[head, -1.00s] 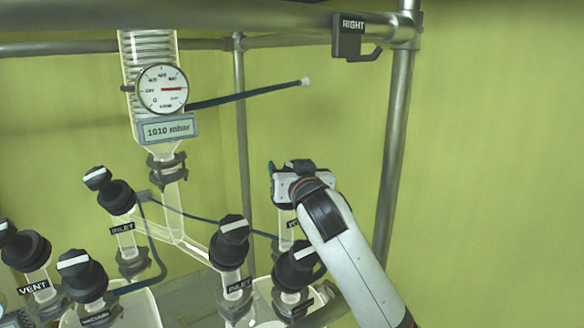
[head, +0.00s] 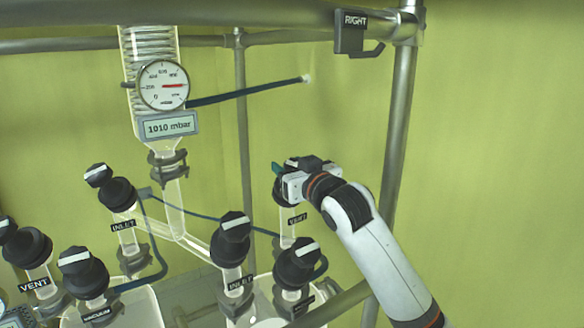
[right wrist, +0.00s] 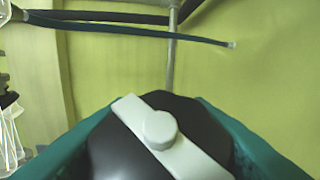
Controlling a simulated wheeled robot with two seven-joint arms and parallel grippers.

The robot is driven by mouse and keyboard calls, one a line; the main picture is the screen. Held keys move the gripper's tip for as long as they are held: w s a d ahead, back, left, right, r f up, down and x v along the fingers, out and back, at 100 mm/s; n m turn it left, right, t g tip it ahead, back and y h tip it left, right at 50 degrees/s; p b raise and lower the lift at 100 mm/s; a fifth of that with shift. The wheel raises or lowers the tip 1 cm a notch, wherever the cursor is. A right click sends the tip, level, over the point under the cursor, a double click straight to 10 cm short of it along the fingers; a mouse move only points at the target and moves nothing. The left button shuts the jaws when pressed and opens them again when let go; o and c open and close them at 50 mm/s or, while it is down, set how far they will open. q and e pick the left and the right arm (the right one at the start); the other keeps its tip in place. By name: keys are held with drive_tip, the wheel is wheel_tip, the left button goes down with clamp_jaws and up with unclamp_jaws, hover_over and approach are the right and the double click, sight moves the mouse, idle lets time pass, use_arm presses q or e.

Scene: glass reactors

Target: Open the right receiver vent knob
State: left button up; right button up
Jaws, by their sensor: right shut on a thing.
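The right receiver vent knob is black with a white bar across its top. It fills the lower middle of the right wrist view (right wrist: 160,135), its bar slanting from upper left to lower right. In the head view my right gripper (head: 284,176) is at the top of the vent valve with the VENT label (head: 297,219), and the knob is mostly hidden behind it. The teal fingers lie on both sides of the knob, shut on it. My left gripper is not in view.
INLET knobs (head: 233,228) and (head: 97,176), a lower right knob (head: 297,262), a VACUUM knob (head: 76,262) and another VENT knob (head: 26,248) stand nearby. A metal frame post (head: 397,130) rises close to my right arm. A gauge (head: 163,85) and 1010 mbar display (head: 169,126) hang above.

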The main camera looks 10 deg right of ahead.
drive_tip(key=shift+s+a+n+g+y, duration=0.1)
drive_tip(key=shift+n+g+y, duration=0.3)
drive_tip(key=shift+n+y, duration=0.55)
drive_tip(key=shift+a+n+g+y, duration=0.1)
drive_tip(key=shift+n+g+y, duration=0.3)
drive_tip(key=shift+n+y, duration=0.55)
drive_tip(key=shift+n, duration=0.4)
drive_tip(key=o, duration=1)
drive_tip(key=shift+s+d+f+b, duration=0.15)
drive_tip(key=shift+s+d+b, duration=0.15)
drive_tip(key=shift+s+b, duration=0.2)
drive_tip(key=b+v, duration=0.3)
drive_tip(key=v, duration=0.3)
drive_tip(key=shift+s+r, duration=0.2)
drive_tip(key=shift+r, duration=0.05)
